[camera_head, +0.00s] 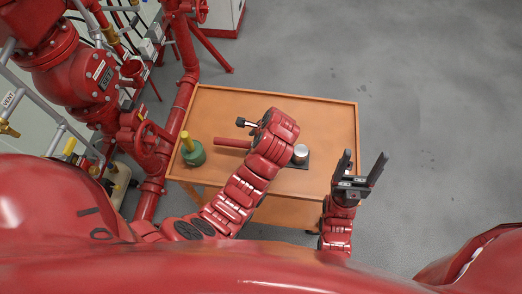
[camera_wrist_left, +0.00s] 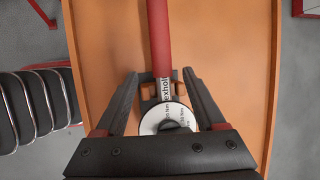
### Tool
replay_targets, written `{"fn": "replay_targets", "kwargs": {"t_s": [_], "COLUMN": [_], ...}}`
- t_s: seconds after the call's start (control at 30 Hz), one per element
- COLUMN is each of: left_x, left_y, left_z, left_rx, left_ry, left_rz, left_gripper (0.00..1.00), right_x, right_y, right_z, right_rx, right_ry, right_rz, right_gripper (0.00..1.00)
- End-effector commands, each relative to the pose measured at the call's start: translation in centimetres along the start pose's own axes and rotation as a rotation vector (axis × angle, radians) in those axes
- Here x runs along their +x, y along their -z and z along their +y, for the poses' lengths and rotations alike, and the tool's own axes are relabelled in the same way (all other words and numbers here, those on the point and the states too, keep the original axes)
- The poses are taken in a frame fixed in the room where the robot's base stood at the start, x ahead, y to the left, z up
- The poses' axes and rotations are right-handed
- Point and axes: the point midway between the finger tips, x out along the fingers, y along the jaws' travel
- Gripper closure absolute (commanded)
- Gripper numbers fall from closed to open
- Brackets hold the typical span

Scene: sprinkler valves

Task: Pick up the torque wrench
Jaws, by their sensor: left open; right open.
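The torque wrench lies on the orange table (camera_head: 325,110). What looks like its red handle (camera_head: 232,143) sticks out to the left of my left arm in the head view; the rest is hidden under the arm. In the left wrist view its red shaft (camera_wrist_left: 158,35) runs down from the top edge to a white round part with print (camera_wrist_left: 152,124). My left gripper (camera_wrist_left: 160,74) is open, with one finger on each side of the shaft and a gap on both sides. My right gripper (camera_head: 365,163) is open and empty by the table's right edge.
A green pot-like object with a yellow top (camera_head: 192,152) stands left of the handle. A silver cylinder (camera_head: 300,153) sits on a dark base right of my left wrist. Red pipes and valves (camera_head: 105,85) crowd the left side. The far part of the table is clear.

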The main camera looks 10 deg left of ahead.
Motion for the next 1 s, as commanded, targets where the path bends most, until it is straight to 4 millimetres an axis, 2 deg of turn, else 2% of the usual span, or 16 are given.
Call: {"fn": "replay_targets", "kwargs": {"t_s": [0.17, 0.3, 0.4, 0.47, 0.6, 0.8, 1.0], "left_x": [0.9, 2.6, 4.0, 4.2, 5.5, 5.7, 5.6], "left_y": [0.1, 0.5, 0.6, 0.3, 0.4, 0.5, 0.5], "left_z": [0.0, -0.1, -0.2, -0.4, -0.3, -0.3, -0.3], "left_rx": [0.0, 0.0, 0.0, -0.002, -0.002, -0.002, -0.002], "left_ry": [0.001, 0.001, -0.003, -0.004, -0.003, 0.001, 0.001], "left_rz": [0.001, -0.001, -0.001, -0.001, -0.001, 0.001, 0.001], "left_gripper": [0.28, 0.28, 0.28, 0.28, 0.28, 0.28, 0.64], "right_x": [-0.8, -2.5, -2.4, -1.3, -0.9, -1.1, -1.1], "right_y": [-0.1, -0.4, -0.4, -0.2, -0.1, -0.2, -0.2], "right_z": [0.0, -0.1, -0.1, -0.1, -0.1, -0.1, -0.1], "right_rx": [0.0, 0.0, 0.0, 0.0, 0.0, 0.0, 0.0], "right_ry": [0.0, 0.0, 0.0, 0.0, 0.0, 0.0, 0.0], "right_rz": [0.0, 0.0, 0.0, 0.0, 0.001, 0.0, 0.0], "right_gripper": [0.28, 0.28, 0.28, 0.28, 0.28, 0.28, 0.28]}}
